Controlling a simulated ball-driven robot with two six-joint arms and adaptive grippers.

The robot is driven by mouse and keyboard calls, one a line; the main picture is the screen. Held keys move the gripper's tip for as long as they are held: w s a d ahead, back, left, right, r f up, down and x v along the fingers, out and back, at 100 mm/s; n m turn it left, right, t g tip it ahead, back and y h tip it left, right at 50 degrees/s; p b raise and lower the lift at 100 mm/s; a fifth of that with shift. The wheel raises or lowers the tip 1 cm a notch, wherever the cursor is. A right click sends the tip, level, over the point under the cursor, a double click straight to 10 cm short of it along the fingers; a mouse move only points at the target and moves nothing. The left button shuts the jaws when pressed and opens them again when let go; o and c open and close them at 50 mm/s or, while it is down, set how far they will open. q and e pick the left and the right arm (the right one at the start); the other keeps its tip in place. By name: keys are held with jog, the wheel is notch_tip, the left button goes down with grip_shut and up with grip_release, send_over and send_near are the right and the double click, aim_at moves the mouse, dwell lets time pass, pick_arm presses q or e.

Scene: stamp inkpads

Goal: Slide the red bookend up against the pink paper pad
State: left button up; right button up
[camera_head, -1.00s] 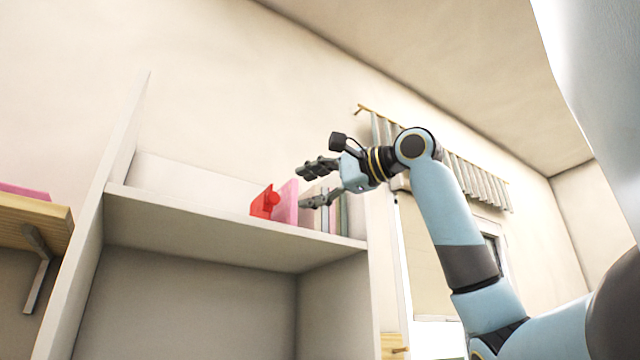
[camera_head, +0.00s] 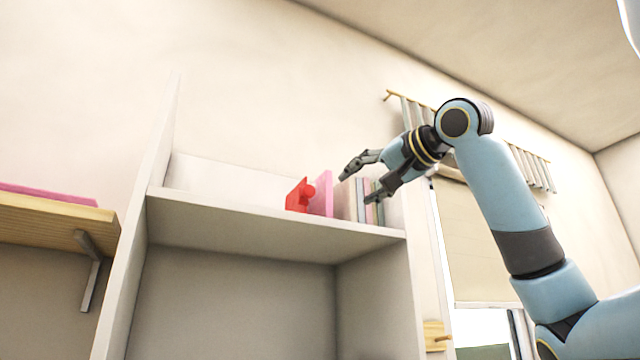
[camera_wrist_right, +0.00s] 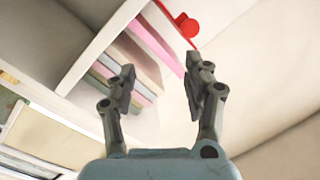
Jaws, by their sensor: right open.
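The red bookend (camera_head: 298,196), with a round red knob, stands on the white shelf's top board. The pink paper pad (camera_head: 322,192) stands upright just right of it. They look close together, but I cannot tell if they touch. In the right wrist view the bookend (camera_wrist_right: 188,26) is at the top and the pink pad (camera_wrist_right: 155,45) runs beside it. My right gripper (camera_head: 354,188) is open and empty, to the right of the pad in front of the row of thin upright items. It also shows in the right wrist view (camera_wrist_right: 162,88). My left gripper is not in view.
Several thin upright items (camera_head: 367,200) stand right of the pad on the white shelf (camera_head: 270,236). The shelf top left of the bookend is clear. A wooden wall shelf (camera_head: 55,222) with a pink item (camera_head: 45,194) is at the left. Hanging rods (camera_head: 535,168) are on the back wall.

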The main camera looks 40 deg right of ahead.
aim_at(310, 190)
jog(key=a+r+n+h+p, duration=0.2)
jog(key=a+n+h+p, duration=0.1)
jog(key=a+n+p, duration=0.35)
jog(key=shift+y, duration=0.3)
jog(key=p+x, duration=0.2)
jog(key=x, duration=0.3)
jog(key=p+x, duration=0.2)
jog(key=x, duration=0.3)
jog(key=shift+w+f, duration=0.2)
jog(key=shift+w+d+f, duration=0.1)
jog(key=shift+w+d, duration=0.1)
jog(key=shift+w, duration=0.25)
jog(key=shift+c, duration=0.3)
grip_shut()
